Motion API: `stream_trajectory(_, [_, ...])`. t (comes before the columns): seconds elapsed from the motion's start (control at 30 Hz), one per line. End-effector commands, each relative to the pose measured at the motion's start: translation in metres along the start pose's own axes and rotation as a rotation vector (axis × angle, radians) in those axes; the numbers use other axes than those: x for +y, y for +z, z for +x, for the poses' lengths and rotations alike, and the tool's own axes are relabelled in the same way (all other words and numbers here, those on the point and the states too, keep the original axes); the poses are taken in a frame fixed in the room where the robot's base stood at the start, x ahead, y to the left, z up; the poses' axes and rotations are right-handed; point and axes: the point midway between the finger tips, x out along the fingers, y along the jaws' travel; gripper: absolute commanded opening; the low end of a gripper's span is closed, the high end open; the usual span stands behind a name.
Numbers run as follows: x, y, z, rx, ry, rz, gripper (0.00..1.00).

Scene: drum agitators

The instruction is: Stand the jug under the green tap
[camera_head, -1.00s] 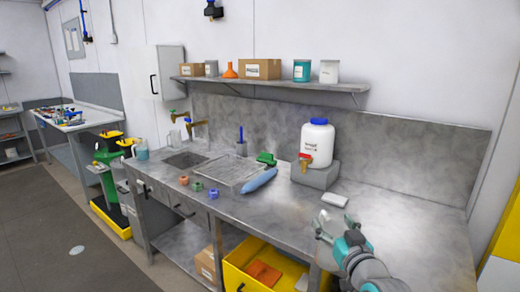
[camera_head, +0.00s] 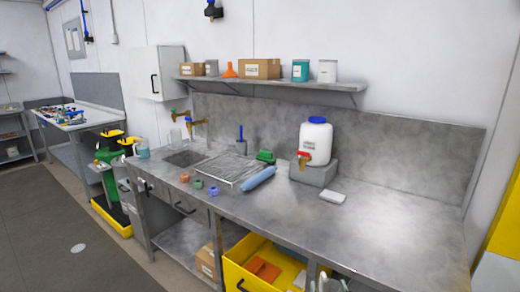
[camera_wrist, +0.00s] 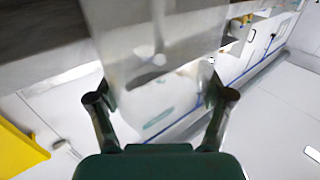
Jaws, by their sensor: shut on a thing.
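In the wrist view my gripper (camera_wrist: 160,98) is shut on a clear, see-through jug (camera_wrist: 155,60), its wall between the two dark fingers. In the head view only a small part of the gripper and jug shows at the bottom edge, in front of the bench. The green tap (camera_head: 178,114), brass with a green handle, is on the wall behind the sink (camera_head: 186,159), far to the left of my gripper. A second brass tap (camera_head: 197,125) sits just right of it. The jug is well apart from both taps.
A white drum (camera_head: 316,140) with a red tap stands on a grey block. A blue bottle (camera_head: 259,178), a green brush (camera_head: 265,157) and small coloured rings (camera_head: 198,184) lie on the bench (camera_head: 390,220). A yellow bin (camera_head: 240,268) is below. The bench's right side is clear.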

Motion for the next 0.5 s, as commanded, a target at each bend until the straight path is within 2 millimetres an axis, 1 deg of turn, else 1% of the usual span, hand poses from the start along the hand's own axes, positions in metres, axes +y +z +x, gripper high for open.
stream_trajectory(0.03, [-0.002, 0.032, -0.011, -0.011, 0.007, -0.001, 0.24])
stream_trajectory(0.07, [-0.002, 0.047, -0.017, -0.011, 0.011, -0.001, 0.24])
stream_trajectory(0.1, [-0.003, 0.066, -0.026, -0.011, 0.014, 0.000, 0.24])
stream_trajectory(0.2, [-0.006, 0.109, -0.049, -0.010, 0.019, 0.000, 0.24])
stream_trajectory(0.3, [-0.010, 0.141, -0.071, -0.007, 0.018, -0.002, 0.24])
stream_trajectory(0.33, [-0.010, 0.149, -0.077, -0.006, 0.017, -0.001, 0.24])
stream_trajectory(0.4, [-0.012, 0.164, -0.089, -0.004, 0.014, 0.000, 0.24])
stream_trajectory(0.5, [-0.014, 0.177, -0.100, -0.001, 0.011, 0.000, 0.24])
